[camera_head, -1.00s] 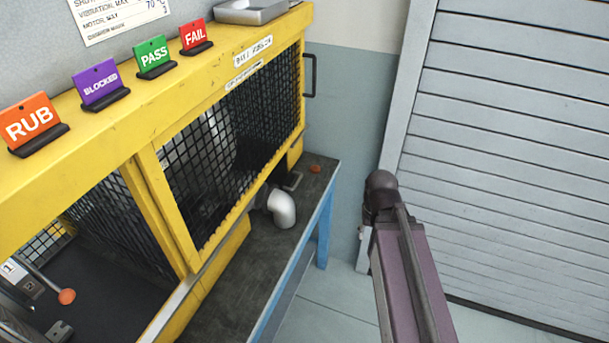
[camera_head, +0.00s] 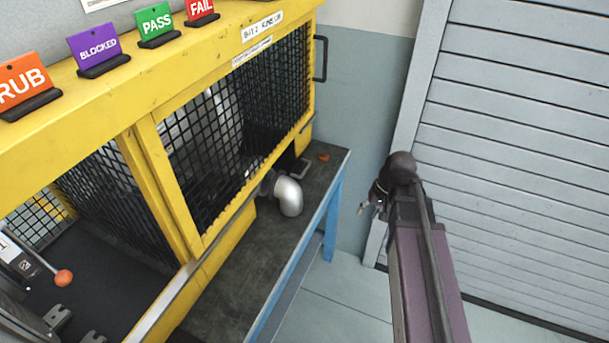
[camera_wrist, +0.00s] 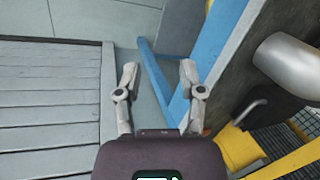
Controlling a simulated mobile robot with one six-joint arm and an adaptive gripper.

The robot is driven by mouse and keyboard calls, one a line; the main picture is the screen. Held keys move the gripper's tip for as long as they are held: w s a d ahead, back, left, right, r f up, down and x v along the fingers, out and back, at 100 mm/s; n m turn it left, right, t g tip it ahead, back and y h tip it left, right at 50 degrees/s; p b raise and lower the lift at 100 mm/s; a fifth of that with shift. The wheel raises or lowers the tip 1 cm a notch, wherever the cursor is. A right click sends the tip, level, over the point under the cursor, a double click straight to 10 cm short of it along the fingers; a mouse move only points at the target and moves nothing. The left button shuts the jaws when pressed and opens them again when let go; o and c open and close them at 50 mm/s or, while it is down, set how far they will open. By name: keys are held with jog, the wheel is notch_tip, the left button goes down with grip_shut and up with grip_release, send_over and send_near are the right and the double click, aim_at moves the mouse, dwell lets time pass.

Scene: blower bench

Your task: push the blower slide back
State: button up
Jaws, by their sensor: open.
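The blower slide cannot be told for certain. In the left bay of the yellow guarded bench (camera_head: 185,275), a lever with an orange knob (camera_head: 63,278) and metal fittings (camera_head: 58,316) show at the lower left, partly cut off by the frame. My gripper (camera_wrist: 159,72) is open and empty in the wrist view, its two fingers apart above the floor beside a blue bench leg. In the head view only a small tip of my gripper (camera_head: 362,208) shows past my arm, to the right of the bench and apart from it.
A silver pipe elbow (camera_head: 289,195) sticks out over the dark bench top (camera_head: 225,275); it also shows in the wrist view (camera_wrist: 290,65). Black mesh panels (camera_head: 210,140) close the bay. RUB, BLOCKED, PASS and FAIL signs stand on top. A grey shutter (camera_head: 520,170) is at right. Floor between is clear.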

jog(key=w+a+f+y+b, duration=0.2)
jog(key=w+a+y+b, duration=0.15)
jog(key=w, duration=0.25)
jog(key=w+a+f+y+b, duration=0.1)
jog(key=w+a+y+b, duration=0.2)
jog(key=w, duration=0.4)
jog(key=y+b, duration=0.6)
jog(key=b, duration=0.1)
send_near(306, 168)
jog(key=w+d, duration=0.1)
jog(key=d, duration=0.3)
jog(key=shift+w+g, duration=0.15)
jog(key=shift+g, duration=0.15)
jog(key=shift+a, duration=0.25)
jog(key=a+b, duration=0.1)
jog(key=a, duration=0.3)
jog(key=a+f, duration=0.1)
jog(key=a, duration=0.3)
jog(key=a+f+b, duration=0.1)
jog(key=a, duration=0.4)
jog(key=shift+s+a+f+b, duration=0.1)
jog(key=shift+s+f+b, duration=0.1)
jog(key=shift+s+b, duration=0.15)
grip_shut()
